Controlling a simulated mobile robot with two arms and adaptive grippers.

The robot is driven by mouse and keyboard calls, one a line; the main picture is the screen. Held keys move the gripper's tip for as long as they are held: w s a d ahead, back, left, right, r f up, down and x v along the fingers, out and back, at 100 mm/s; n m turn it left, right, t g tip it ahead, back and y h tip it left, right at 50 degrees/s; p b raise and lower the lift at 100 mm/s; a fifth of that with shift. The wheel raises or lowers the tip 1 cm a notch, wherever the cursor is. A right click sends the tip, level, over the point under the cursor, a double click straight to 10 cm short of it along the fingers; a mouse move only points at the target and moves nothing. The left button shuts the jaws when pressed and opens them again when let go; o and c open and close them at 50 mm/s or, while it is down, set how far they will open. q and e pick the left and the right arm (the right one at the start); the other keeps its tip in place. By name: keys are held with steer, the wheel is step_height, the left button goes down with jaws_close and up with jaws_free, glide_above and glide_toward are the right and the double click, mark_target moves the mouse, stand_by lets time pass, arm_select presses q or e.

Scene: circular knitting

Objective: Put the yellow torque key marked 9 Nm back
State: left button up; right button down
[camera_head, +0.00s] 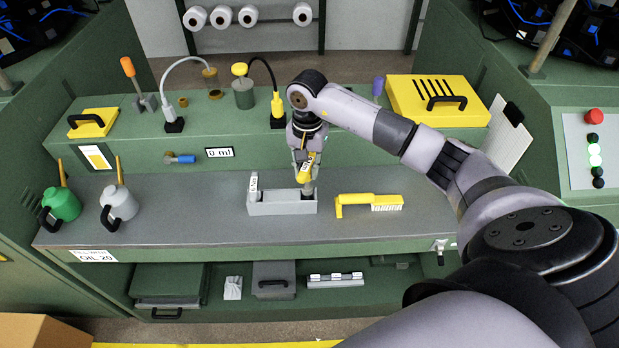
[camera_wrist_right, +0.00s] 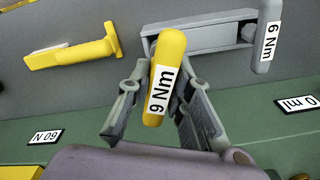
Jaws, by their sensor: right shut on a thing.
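The yellow torque key marked 9 Nm (camera_head: 309,168) is in my right gripper (camera_head: 304,163), tilted, above the right end of the grey holder (camera_head: 283,207). In the right wrist view the key (camera_wrist_right: 166,72) lies between the two fingers of my right gripper (camera_wrist_right: 160,85), its label facing the camera. Its lower end is over the holder's right slot; I cannot tell how far it is in. A grey key marked 6 Nm (camera_head: 254,184) stands in the holder's left end and also shows in the wrist view (camera_wrist_right: 268,38). My left gripper is not in view.
A yellow brush (camera_head: 370,201) lies on the grey bench right of the holder. A green can (camera_head: 62,204) and a grey can (camera_head: 119,203) stand at the left. A green ledge behind carries a yellow case (camera_head: 437,100). The bench between cans and holder is clear.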

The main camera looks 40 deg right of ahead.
mark_target(308, 187)
step_height(308, 187, down, 2)
steer(key=shift+w+f+b, duration=0.1)
steer(key=shift+f+b, duration=0.35)
steer(key=shift+f, duration=0.05)
step_height(308, 187, down, 4)
steer(key=shift+r+b, duration=0.25)
steer(key=shift+b, duration=0.85)
steer(key=shift+f, duration=0.3)
steer(key=shift+d, duration=0.1)
steer(key=c, duration=1.9)
jaws_free()
steer(key=shift+f, duration=0.1)
steer(key=o, duration=0.5)
steer(key=shift+c, duration=0.2)
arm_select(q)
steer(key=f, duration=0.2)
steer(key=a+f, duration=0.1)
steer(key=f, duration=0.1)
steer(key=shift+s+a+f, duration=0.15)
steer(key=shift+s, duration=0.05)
